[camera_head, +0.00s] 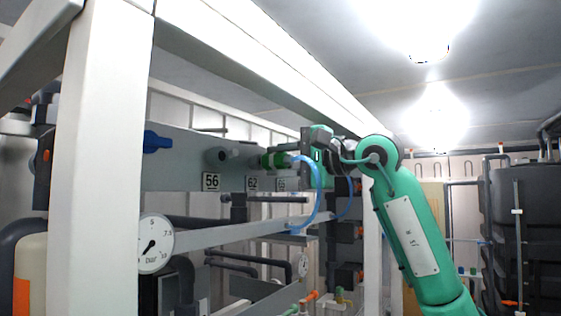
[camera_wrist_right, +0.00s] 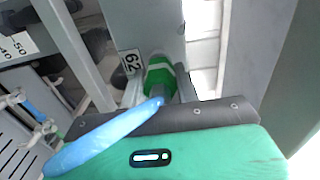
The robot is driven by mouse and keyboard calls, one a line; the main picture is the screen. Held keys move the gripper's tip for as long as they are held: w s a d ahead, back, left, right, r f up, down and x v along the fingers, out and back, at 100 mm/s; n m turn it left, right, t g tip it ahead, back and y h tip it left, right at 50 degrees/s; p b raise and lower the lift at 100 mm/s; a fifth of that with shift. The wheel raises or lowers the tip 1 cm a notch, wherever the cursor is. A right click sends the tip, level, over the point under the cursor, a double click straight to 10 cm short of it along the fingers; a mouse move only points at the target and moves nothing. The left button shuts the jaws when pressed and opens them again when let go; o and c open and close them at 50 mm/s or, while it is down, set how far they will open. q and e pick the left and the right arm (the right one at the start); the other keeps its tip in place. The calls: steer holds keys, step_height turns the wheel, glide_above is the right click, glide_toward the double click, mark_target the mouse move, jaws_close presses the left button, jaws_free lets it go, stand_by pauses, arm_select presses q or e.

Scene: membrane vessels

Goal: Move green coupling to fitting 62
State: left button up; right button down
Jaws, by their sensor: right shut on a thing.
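The green coupling (camera_head: 279,160) is at the grey panel, above and slightly right of the label 62 (camera_head: 252,184). In the wrist view the coupling (camera_wrist_right: 158,74) sits beside the label 62 (camera_wrist_right: 130,63), its far end against the panel. Fitting 62 is hidden behind it, and I cannot tell how far the coupling is on it. My right gripper (camera_head: 297,158) is shut on the coupling's rear part; its fingers (camera_wrist_right: 160,95) also show in the wrist view. A blue hose (camera_head: 318,200) hangs from the coupling in a curve. My left gripper is not in view.
A bare grey fitting (camera_head: 217,155) stands above the label 56 (camera_head: 211,182). A blue valve handle (camera_head: 157,141) is further left. A white post (camera_head: 100,150) and upper beam (camera_head: 250,60) frame the panel. A pressure gauge (camera_head: 155,244) stands lower left.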

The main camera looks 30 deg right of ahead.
stand_by(0.3)
steer(key=shift+w+a+p, duration=0.3)
steer(key=shift+w+p, duration=0.1)
steer(key=shift+w, duration=0.1)
stand_by(0.5)
steer(key=c, duration=0.9)
jaws_free()
steer(key=shift+s+d, duration=0.15)
steer(key=shift+s, duration=0.05)
steer(key=b+v, duration=0.6)
steer(key=v, duration=0.7)
steer(key=shift+s, duration=0.2)
